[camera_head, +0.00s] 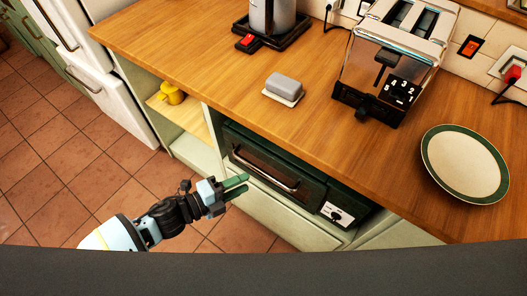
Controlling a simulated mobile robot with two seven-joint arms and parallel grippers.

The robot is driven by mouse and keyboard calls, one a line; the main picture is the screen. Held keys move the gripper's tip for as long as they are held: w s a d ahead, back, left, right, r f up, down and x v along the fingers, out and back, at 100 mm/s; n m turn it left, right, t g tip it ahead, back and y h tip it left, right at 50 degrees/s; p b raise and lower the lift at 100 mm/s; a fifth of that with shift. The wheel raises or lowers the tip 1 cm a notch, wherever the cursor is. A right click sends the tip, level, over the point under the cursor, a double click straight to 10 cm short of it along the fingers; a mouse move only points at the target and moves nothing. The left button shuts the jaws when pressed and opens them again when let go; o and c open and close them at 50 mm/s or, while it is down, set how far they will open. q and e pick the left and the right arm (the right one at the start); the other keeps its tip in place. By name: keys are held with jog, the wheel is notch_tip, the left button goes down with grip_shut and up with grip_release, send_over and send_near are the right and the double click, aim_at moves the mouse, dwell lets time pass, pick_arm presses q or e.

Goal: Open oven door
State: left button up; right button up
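The oven (345,195) is a dark green unit built in under the wooden counter. Its door (270,158) looks shut, with a long silver bar handle (264,171) across it. A white panel with a black knob (336,214) is at the oven's right end. My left gripper (246,183) reaches in from the lower left, in front of the oven and just below the handle in the picture. Its two green fingers are a little apart with nothing between them. It does not appear to hold the handle. My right gripper is out of view.
On the counter (185,40) are a butter dish (284,88), a toaster (395,55), a green-rimmed plate (465,163) and a kettle-like vessel (272,15). A yellow cup (172,93) sits on an open shelf left of the oven. The tiled floor (80,165) is clear.

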aim_at(263, 171)
pick_arm(q)
jog(key=x, duration=0.8)
jog(key=shift+w+a+r, duration=0.1)
jog(key=shift+w, duration=0.05)
grip_shut()
dwell(0.3)
